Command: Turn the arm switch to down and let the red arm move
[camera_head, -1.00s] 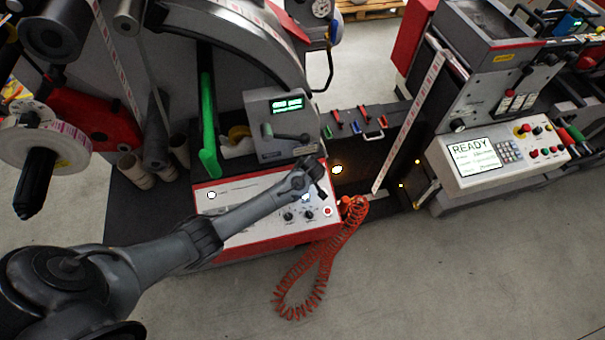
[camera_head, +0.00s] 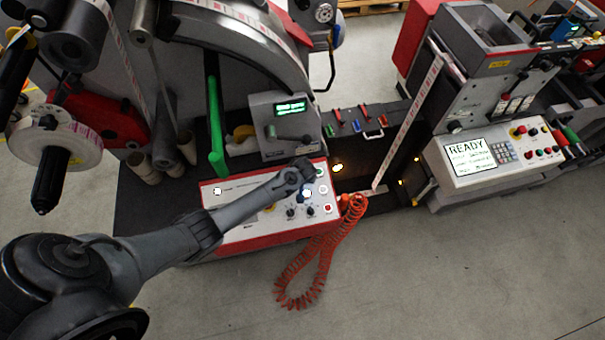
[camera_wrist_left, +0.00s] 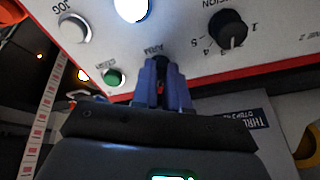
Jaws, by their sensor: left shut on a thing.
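My left gripper (camera_wrist_left: 165,85) points at the white control panel (camera_head: 235,206) in the head view. In the left wrist view its two bluish fingers are closed together at the panel, just below the "ARM" label. They are shut on the arm switch, which is mostly hidden between the fingertips, so its setting cannot be read. A red arm-like part (camera_head: 100,118) is at the left of the machine in the head view, behind the white label roll (camera_head: 58,145). My right gripper is not in view.
Close to the fingers in the left wrist view are a black tension knob (camera_wrist_left: 228,30), a lit white button (camera_wrist_left: 131,8), a green button (camera_wrist_left: 113,77) and a jog button (camera_wrist_left: 74,28). A coiled orange hose (camera_head: 325,255) hangs at the panel's right. A green bar (camera_head: 215,130) stands behind the panel.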

